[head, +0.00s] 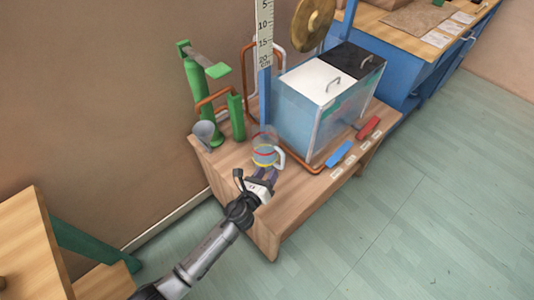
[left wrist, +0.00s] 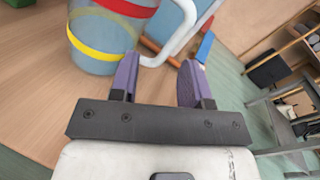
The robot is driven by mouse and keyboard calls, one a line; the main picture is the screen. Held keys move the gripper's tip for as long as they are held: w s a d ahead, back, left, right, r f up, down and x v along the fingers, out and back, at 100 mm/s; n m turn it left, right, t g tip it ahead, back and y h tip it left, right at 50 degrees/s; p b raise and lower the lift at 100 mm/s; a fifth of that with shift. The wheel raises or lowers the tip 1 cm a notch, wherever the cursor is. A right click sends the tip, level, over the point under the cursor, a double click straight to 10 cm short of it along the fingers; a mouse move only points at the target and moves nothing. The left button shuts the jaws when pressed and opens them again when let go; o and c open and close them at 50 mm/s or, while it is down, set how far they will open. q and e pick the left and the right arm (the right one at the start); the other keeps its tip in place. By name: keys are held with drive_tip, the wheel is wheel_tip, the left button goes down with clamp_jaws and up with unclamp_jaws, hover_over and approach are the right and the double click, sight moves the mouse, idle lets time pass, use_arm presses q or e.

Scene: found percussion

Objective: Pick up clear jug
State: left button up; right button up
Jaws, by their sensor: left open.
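The clear jug (head: 265,148) stands upright on the wooden table, with a red band, a yellow band and a white handle. In the left wrist view the jug (left wrist: 98,42) fills the upper left, and its white handle (left wrist: 178,35) reaches down towards the fingers. My left gripper (head: 264,174) is at the near side of the jug. In the left wrist view its two purple fingers (left wrist: 157,80) are apart, with nothing clearly between them; the handle's lower part is just beyond the fingertips. I cannot tell whether they touch. My right gripper is not in view.
On the table (head: 265,218) a large clear tank (head: 318,108) with a white and black lid stands right of the jug. A green stand (head: 200,88) and a grey funnel (head: 205,134) are at left. Blue (head: 338,154) and red (head: 368,127) pieces lie in front of the tank.

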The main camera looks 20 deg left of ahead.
sight(282, 161)
use_arm(q)
drive_tip(key=w+d+m, duration=0.1)
drive_tip(key=w, duration=0.1)
drive_tip(key=w+d+m+h+b, duration=0.1)
drive_tip(key=w+m, duration=0.1)
drive_tip(key=w+d+m+b, duration=0.1)
drive_tip(key=w+m, duration=0.1)
drive_tip(key=shift+w+r+h, duration=0.1)
drive_tip(key=shift+r+h, duration=0.1)
drive_tip(key=shift+h, duration=0.1)
drive_tip(key=shift+w+d+r+b, duration=0.1)
drive_tip(key=shift+w+b, duration=0.2)
drive_tip(key=shift+w, duration=0.15)
drive_tip(key=c, duration=0.8)
drive_tip(key=shift+r, duration=0.1)
